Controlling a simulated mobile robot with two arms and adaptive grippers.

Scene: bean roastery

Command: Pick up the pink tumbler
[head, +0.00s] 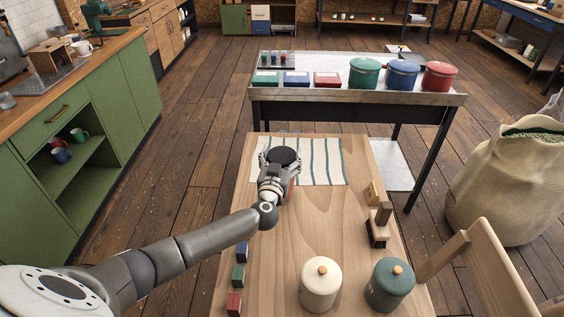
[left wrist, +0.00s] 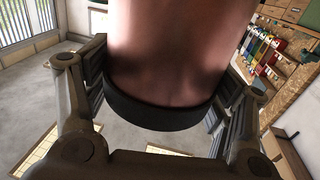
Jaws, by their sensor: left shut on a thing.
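The pink tumbler (left wrist: 180,55) fills the upper middle of the left wrist view, with a dark band around its near end. It stands between the two fingers of my left gripper (left wrist: 165,100), which is shut on it. In the head view my left gripper (head: 277,180) is over the striped cloth (head: 322,162) at the table's far end. A dark round top (head: 284,156), apparently the tumbler's, shows just beyond the gripper. The gripper hides most of the tumbler there. I cannot tell whether it touches the cloth. My right gripper is not in view.
On the wooden table (head: 270,260) are a cream canister (head: 320,285), a teal canister (head: 389,287), small blocks (head: 238,275) along the left edge and a brush (head: 379,228) at right. A metal-topped table (head: 330,95) with canisters stands beyond. The table's middle is clear.

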